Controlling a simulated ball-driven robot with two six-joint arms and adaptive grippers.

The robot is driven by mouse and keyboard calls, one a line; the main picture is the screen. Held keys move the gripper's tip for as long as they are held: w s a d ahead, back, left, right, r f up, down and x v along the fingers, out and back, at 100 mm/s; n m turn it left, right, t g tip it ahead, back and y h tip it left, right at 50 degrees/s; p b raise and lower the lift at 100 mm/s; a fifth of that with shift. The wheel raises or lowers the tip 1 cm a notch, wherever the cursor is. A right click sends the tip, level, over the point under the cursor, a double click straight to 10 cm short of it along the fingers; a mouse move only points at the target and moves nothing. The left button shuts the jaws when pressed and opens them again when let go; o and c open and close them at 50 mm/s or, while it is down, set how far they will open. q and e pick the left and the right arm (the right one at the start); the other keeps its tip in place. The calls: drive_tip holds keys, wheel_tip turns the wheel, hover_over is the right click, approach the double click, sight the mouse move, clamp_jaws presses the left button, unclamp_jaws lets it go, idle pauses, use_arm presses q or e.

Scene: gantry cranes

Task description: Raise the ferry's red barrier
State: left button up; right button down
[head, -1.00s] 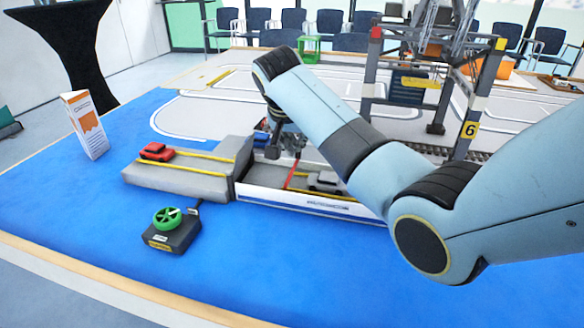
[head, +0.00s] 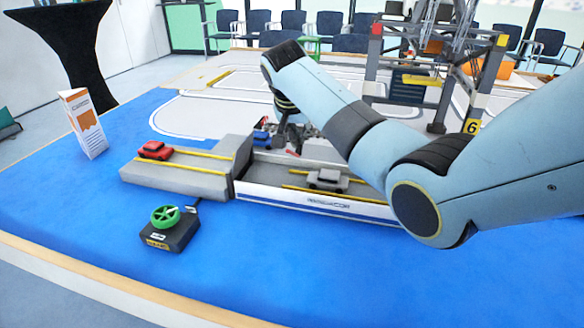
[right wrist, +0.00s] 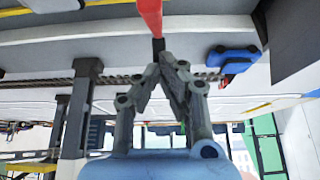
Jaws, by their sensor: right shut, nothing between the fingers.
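The ferry (head: 330,203) is a long white and grey hull on the blue mat, with yellow deck lines. Its red barrier (head: 292,152) shows only as a short red piece beside my right gripper (head: 300,138). In the right wrist view the red barrier (right wrist: 150,14) is a bar with a dark end, coming from the top edge to just beyond the fingertips. There my right gripper (right wrist: 168,62) has its fingers together, empty, close to the bar's dark end; I cannot tell whether they touch. My left gripper is not in view.
A grey car (head: 328,179) stands on the ferry deck. A control box with a green wheel (head: 166,217) stands in front. A gantry crane (head: 440,70) rises behind my right arm.

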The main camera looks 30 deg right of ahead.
drive_tip(key=shift+w+d+f+b, duration=0.65)
drive_tip(key=shift+d+f+b, duration=0.1)
drive_tip(key=shift+d+b, duration=0.05)
wheel_tip(320, 180, up, 10)
drive_tip(key=w+d+p, duration=0.2)
drive_tip(key=p, duration=0.6)
drive_tip(key=shift+d, duration=0.15)
idle(0.8)
